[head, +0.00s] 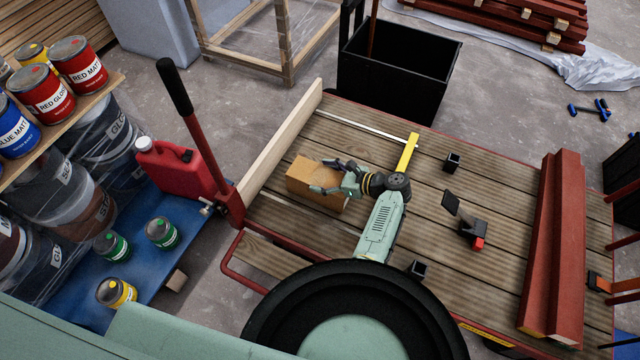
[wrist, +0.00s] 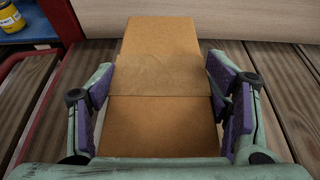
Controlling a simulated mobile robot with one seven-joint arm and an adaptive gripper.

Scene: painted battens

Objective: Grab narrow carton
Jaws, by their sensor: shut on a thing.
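The narrow carton (head: 311,184) is a plain brown cardboard box on the wooden plank deck (head: 440,262), near the pale upright board. In the wrist view the carton (wrist: 160,110) runs lengthwise away from me between my gripper's two purple-padded fingers. My gripper (head: 333,180) is shut on the carton, with a finger on each side of it. The wrist view also shows my gripper (wrist: 165,92). The left pad lies close along the carton's left side, and the right pad along its right side. The carton's underside is hidden, so I cannot tell whether it touches the deck.
A pale board (head: 278,147) stands along the deck's left edge. Red battens (head: 556,245) lie at right. A red jerrycan (head: 178,168) stands left, beyond the red handle.

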